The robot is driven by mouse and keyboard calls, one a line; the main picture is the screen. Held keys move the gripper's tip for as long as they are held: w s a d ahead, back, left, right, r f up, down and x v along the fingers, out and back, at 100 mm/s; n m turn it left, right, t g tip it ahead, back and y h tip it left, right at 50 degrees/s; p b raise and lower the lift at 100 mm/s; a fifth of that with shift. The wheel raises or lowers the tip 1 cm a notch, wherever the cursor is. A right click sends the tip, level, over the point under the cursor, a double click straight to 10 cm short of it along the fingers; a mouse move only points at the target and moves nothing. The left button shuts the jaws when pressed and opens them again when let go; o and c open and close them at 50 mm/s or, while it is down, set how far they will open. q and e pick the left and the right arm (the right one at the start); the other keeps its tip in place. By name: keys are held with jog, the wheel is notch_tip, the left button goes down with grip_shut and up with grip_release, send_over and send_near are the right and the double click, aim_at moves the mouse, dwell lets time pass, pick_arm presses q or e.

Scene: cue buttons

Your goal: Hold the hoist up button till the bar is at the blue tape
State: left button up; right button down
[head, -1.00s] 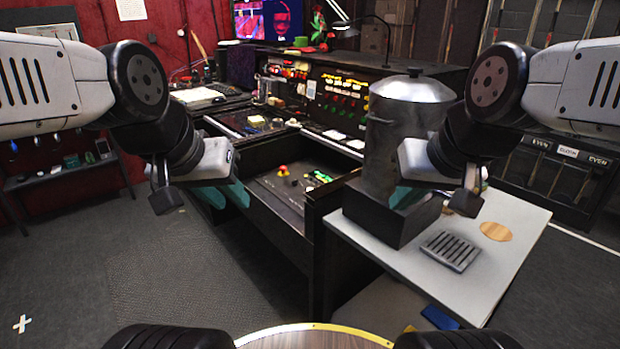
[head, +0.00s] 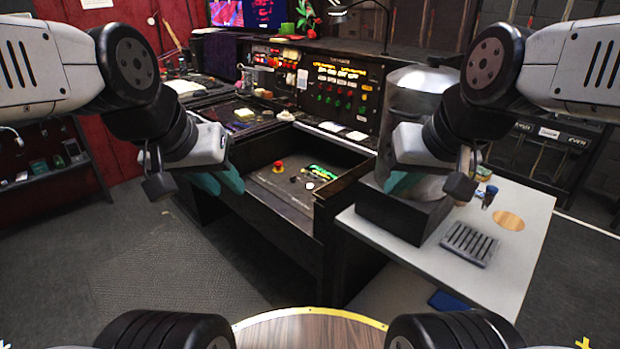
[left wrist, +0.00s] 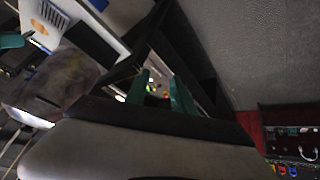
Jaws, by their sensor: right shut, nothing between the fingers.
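A black control console (head: 345,90) stands ahead with rows of lit red, green and amber buttons. A lower recessed panel (head: 265,187) in front of it carries a red knob-like button on yellow (head: 279,167) and a green item (head: 322,172). I cannot tell which button is hoist up, and I make out neither bar nor blue tape. My left gripper (head: 217,181), with teal fingers, is apart from the panel in the picture's left; in the left wrist view its fingers (left wrist: 161,92) stand apart, empty. My right gripper (head: 399,184) is shut and empty before the metal urn.
A metal urn (head: 410,110) on a dark base stands on a pale side table (head: 450,275) at right, with a slotted grey tray (head: 469,243) and a wooden disc (head: 508,221). A round wooden top (head: 300,330) is close below. Grey floor lies open at left.

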pick_arm(q)
grip_shut()
dwell(1.8)
